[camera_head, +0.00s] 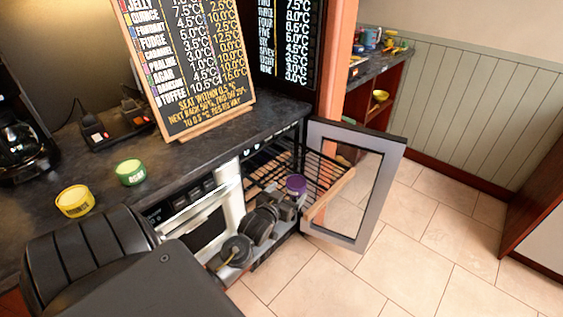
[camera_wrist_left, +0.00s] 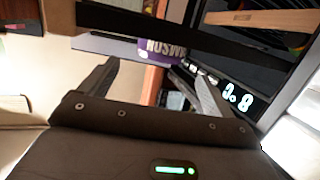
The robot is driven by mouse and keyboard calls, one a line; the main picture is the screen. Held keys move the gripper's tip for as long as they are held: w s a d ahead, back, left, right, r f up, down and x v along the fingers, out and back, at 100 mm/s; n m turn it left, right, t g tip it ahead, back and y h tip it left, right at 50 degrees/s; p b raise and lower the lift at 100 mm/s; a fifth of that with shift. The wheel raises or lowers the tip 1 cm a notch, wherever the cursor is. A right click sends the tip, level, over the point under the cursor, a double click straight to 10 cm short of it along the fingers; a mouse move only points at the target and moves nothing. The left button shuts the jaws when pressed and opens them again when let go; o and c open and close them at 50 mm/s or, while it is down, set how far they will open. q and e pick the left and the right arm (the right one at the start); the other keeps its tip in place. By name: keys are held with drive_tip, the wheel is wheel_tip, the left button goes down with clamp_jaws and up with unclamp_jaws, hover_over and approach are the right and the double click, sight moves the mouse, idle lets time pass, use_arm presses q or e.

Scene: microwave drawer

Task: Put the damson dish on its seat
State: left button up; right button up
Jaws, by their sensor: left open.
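The damson dish (camera_head: 296,184) is a small purple tub inside the open glass-door cabinet, by the wooden front strip of a wire rack (camera_head: 268,168). Whether it rests on the rack is not clear. In the left wrist view the dish (camera_wrist_left: 158,50) shows white lettering upside down. My left gripper (camera_head: 287,204) reaches into the cabinet opening, just in front of the dish. Its fingers (camera_wrist_left: 152,70) are apart, with the dish at or just beyond their tips and nothing visibly clamped. The chalkboard (camera_head: 190,65) lists names and temperatures. My right gripper is out of view.
The glass door (camera_head: 355,185) stands open to the right of my gripper. A yellow dish (camera_head: 75,201) and a green dish (camera_head: 131,172) sit on the dark counter (camera_head: 200,150). A lit display (camera_wrist_left: 237,97) appears to read 0.8. The tiled floor at right is clear.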

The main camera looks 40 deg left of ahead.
use_arm(q)
drive_tip(key=shift+v, duration=2.15)
drive_tip(key=shift+w, duration=0.1)
drive_tip(key=s+d+f+m+g+h, duration=0.2)
drive_tip(key=s+d+f+g, duration=0.15)
drive_tip(key=s+d, duration=0.35)
drive_tip(key=s+d+f+m+g+h, duration=0.15)
drive_tip(key=s+d+g, duration=0.3)
drive_tip(key=s, duration=0.45)
drive_tip(key=s+d+f+m+g+h, duration=0.1)
drive_tip(key=s+d+f+m+g, duration=0.2)
drive_tip(key=s+d, duration=0.4)
wheel_tip(320, 180, down, 27)
drive_tip(key=s+a+n+g, duration=0.1)
drive_tip(key=s+g, duration=0.1)
drive_tip(key=s, duration=0.1)
drive_tip(key=s+a+f+g, duration=0.1)
drive_tip(key=s+a+f, duration=0.3)
drive_tip(key=s+f, duration=1.1)
drive_tip(key=shift+s, duration=0.3)
